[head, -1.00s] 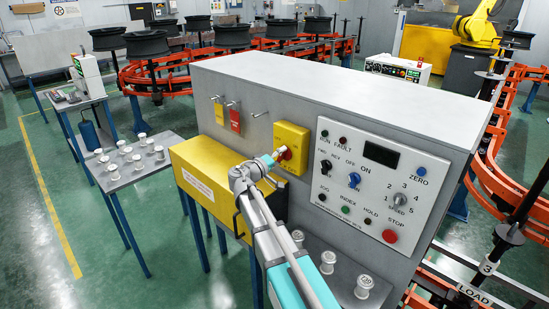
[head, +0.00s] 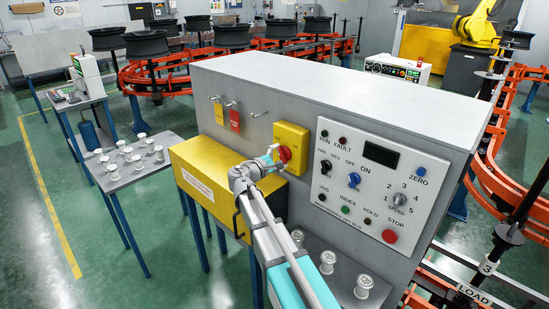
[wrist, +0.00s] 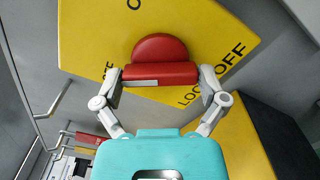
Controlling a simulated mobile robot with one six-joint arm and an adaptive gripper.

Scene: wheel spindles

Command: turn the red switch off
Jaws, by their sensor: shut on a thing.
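The red switch (wrist: 160,50) is a round red knob with a raised bar handle, mounted on a yellow plate (wrist: 225,35) with black lettering, part of which reads OFF. In the head view the red switch (head: 285,153) sits on the yellow box (head: 291,135) on the grey cabinet's front. My gripper (wrist: 160,76) is shut on the switch's bar, one finger at each end of it. In the wrist view the bar lies nearly level across the picture. In the head view my gripper (head: 274,153) partly covers the switch's left side.
A control panel (head: 340,205) with knobs and buttons is right of the switch. Red and yellow tags (head: 234,119) hang on hooks to its left. A yellow box (head: 200,175) juts out below. White spindles (head: 327,262) stand on a shelf below the panel.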

